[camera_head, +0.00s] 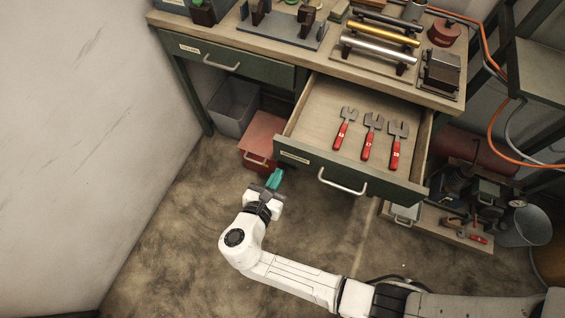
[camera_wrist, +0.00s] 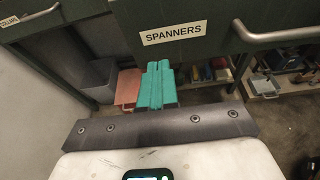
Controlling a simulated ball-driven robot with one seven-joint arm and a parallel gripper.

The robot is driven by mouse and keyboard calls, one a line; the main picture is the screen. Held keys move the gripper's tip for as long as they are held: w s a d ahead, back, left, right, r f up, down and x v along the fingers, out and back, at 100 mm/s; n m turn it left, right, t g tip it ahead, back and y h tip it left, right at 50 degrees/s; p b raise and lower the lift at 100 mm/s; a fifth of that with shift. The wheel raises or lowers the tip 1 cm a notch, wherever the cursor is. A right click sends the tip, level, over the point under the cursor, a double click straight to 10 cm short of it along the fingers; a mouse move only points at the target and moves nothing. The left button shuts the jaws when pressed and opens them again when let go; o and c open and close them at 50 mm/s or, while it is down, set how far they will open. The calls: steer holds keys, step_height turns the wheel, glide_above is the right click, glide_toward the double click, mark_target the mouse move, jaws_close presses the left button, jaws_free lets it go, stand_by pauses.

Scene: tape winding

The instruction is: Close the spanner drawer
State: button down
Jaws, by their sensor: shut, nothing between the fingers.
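The spanner drawer (camera_head: 310,160) is pulled out from the bench in the head view, with three red-handled spanners (camera_head: 370,138) lying inside. Its green front has a metal bar handle (camera_head: 342,183). In the wrist view the front (camera_wrist: 217,50) carries a SPANNERS label (camera_wrist: 174,33), and part of its handle (camera_wrist: 285,32) shows at upper right. My gripper (camera_head: 274,179) has teal fingers, which are shut and empty. It is left of the handle, in front of and near the drawer's left end. Its fingertips (camera_wrist: 160,66) appear below the label; whether they touch the front I cannot tell.
A second drawer (camera_head: 225,64), labelled COLLARS, is shut at left. A grey bin (camera_head: 233,107) and a red box (camera_head: 262,138) stand under the bench. Tools and a metal bucket (camera_head: 527,225) are at right. Floor in front is clear.

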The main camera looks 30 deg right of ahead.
mark_target(287, 156)
steer(key=shift+w+d, duration=0.65)
steer(key=shift+d, duration=0.2)
steer(key=shift+w+d, duration=0.65)
steer(key=shift+d, duration=0.15)
steer(key=shift+d, duration=0.1)
steer(key=shift+w+d, duration=0.2)
steer(key=w+d+b, duration=0.1)
steer(key=w+d, duration=0.4)
steer(key=d, duration=0.1)
steer(key=w+d+b, duration=0.2)
steer(key=w+d, duration=0.3)
steer(key=d, duration=0.2)
steer(key=w+d+b, duration=0.1)
steer(key=w+d, duration=0.4)
steer(key=d, duration=0.1)
steer(key=shift+w+d+f+b, duration=0.1)
steer(key=shift+d+b, duration=0.15)
steer(key=shift+b, duration=0.15)
steer(key=shift+w+d, duration=0.35)
steer(key=shift+r, duration=0.2)
steer(key=shift+w+d+r, duration=0.1)
steer(key=shift+d, duration=0.05)
